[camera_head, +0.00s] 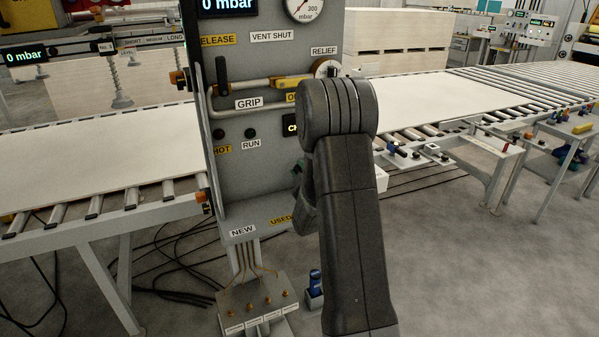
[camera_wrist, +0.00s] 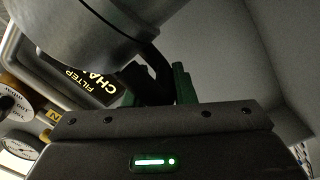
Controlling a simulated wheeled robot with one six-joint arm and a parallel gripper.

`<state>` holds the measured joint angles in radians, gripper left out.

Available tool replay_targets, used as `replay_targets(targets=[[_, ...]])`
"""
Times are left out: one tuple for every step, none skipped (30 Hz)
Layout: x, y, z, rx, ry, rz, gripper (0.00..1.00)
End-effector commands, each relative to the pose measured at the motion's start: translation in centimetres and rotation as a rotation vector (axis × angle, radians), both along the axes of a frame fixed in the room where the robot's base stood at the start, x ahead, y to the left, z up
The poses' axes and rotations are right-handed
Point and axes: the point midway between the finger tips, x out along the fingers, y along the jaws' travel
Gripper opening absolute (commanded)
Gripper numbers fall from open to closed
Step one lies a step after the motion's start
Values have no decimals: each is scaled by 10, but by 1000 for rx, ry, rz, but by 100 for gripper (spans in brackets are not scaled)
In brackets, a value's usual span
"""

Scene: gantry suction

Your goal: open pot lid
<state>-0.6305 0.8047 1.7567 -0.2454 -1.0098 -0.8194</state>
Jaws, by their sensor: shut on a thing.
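In the wrist view a large grey round metal body, seemingly the pot with its lid (camera_wrist: 95,30), fills the upper left. My gripper (camera_wrist: 165,82) reaches up to its lower edge. The jaws are shut on a dark part there, seemingly the lid's grip, though dark shapes make the exact contact hard to see. A green piece shows beside the jaws. Whether the lid sits closed or turned cannot be told.
The panel has pipes, a GRIP lever (camera_head: 223,80) and a yellow handle (camera_head: 292,82) close to my arm. Roller conveyors with boards (camera_head: 100,155) flank the panel. Cables and a blue bottle (camera_head: 315,282) are on the floor.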

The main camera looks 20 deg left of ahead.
Motion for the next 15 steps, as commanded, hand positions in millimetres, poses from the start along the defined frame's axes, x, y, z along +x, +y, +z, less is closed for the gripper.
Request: replay_targets(targets=[[-2, -1, -6, -2, 16, 0, 0], [-2, -1, -5, 1, 19, 0, 0], [-2, -1, -5, 3, 24, 0, 0], [-1, -1, -4, 5, 27, 1, 0], [-1, -1, -4, 7, 29, 1, 0], [-1, -1, -4, 9, 31, 1, 0], [-1, -1, -3, 11, 33, 1, 0], [-1, -1, -3, 13, 36, 1, 0], [-1, -1, -2, 15, 39, 1, 0], [-1, -1, -2, 17, 41, 1, 0], [-1, -1, -1, 19, 43, 1, 0], [-1, -1, 0, 23, 47, 1, 0], [-1, -1, 1, 25, 48, 0, 0], [-1, -1, 1, 28, 51, 1, 0], [-1, -1, 3, 33, 56, 1, 0]])
